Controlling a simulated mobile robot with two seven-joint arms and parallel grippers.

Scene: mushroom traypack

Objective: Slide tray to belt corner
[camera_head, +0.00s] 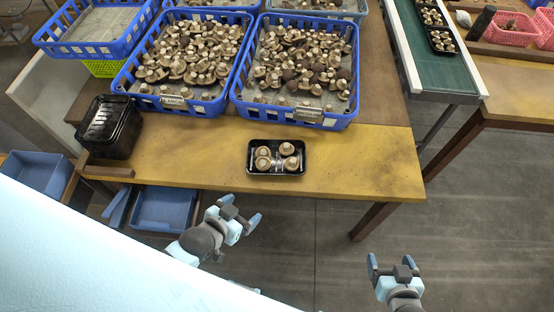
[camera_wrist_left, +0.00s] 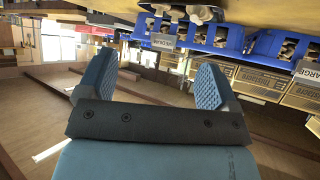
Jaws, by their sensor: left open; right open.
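Two black trays of mushrooms (camera_head: 443,41) sit on the belt. My left gripper (camera_head: 240,207) is open and empty, in front of the table edge, below and left of the tray. It also shows open in the left wrist view (camera_wrist_left: 152,85). My right gripper (camera_head: 391,266) is open and empty over the floor, below and right of the table.
Blue crates of mushrooms (camera_head: 283,110) stand along the back of the table (camera_head: 362,170). A stack of black trays (camera_head: 108,128) is at the left end. The tabletop right of the tray is clear. A gap of floor separates table and right-hand bench (camera_head: 520,104).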

